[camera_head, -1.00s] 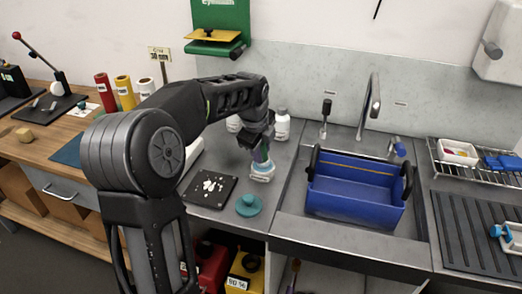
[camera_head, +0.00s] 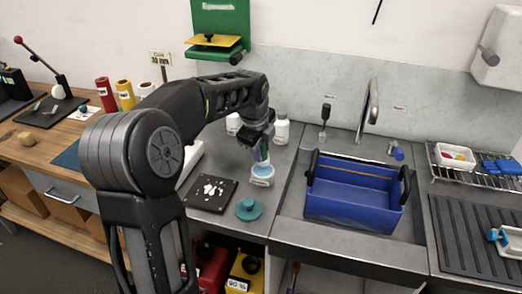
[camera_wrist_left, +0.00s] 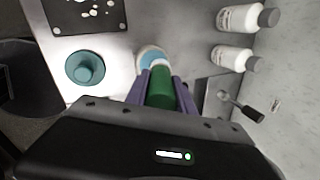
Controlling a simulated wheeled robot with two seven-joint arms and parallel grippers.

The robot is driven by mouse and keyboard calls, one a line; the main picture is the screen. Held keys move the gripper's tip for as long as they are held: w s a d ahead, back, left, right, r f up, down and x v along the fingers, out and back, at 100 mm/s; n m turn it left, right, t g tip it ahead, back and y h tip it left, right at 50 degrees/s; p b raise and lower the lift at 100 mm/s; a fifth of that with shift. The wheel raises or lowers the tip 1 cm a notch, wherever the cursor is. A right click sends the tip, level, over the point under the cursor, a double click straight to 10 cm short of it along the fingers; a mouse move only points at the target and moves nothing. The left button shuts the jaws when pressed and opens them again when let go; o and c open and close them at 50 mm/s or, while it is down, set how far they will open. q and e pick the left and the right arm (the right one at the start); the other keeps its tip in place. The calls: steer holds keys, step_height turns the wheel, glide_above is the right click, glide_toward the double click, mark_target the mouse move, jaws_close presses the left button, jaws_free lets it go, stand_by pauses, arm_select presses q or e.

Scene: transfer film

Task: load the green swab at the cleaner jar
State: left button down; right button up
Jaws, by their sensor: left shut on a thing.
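The green swab (camera_wrist_left: 160,88) is between the fingers of my left gripper (camera_wrist_left: 160,85), which is shut on it. In the head view my left gripper (camera_head: 261,153) points down just over the cleaner jar (camera_head: 262,175), a small white jar with blue inside. The swab's white tip end is at the jar (camera_wrist_left: 149,55) in the wrist view; I cannot tell how deep it reaches. A teal lid (camera_head: 248,209) lies on the counter beside the jar. My right gripper is not in view.
A black mat (camera_head: 208,194) with small white pieces lies left of the jar. White bottles (camera_head: 281,129) stand behind it. A blue crate (camera_head: 352,196) sits in the sink to the right. A green stand (camera_head: 219,30) is on the wall.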

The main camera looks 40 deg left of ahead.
arm_select(q)
steer(key=shift+r+p, duration=1.55)
steer(key=shift+r, duration=0.8)
